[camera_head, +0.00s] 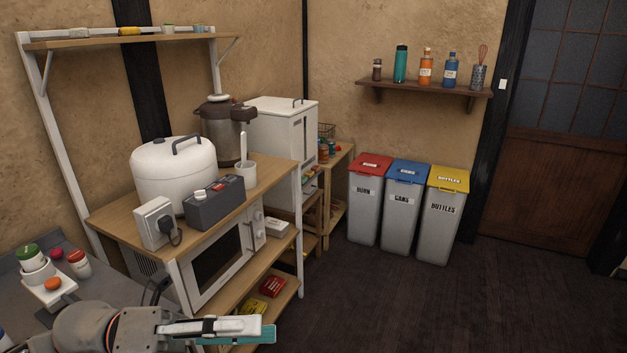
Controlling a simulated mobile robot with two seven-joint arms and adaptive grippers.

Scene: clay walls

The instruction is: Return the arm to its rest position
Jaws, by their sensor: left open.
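My left gripper (258,328) comes in at the bottom left and points to the right. It is seen from the side, with a white finger and teal pads, and nothing shows held in it. It is in front of the lower part of the wooden shelf rack (270,187) and hides part of its bottom shelf. My left arm behind it covers part of the grey counter. My right gripper and arm are not in view.
A microwave (217,264), a white cooker (174,172) and a dark grey box (215,203) are on the rack. The grey counter (95,300) bears jars. Three bins, including a blue-lidded one (405,205), stand at the back wall. The dark floor (400,310) at right is clear.

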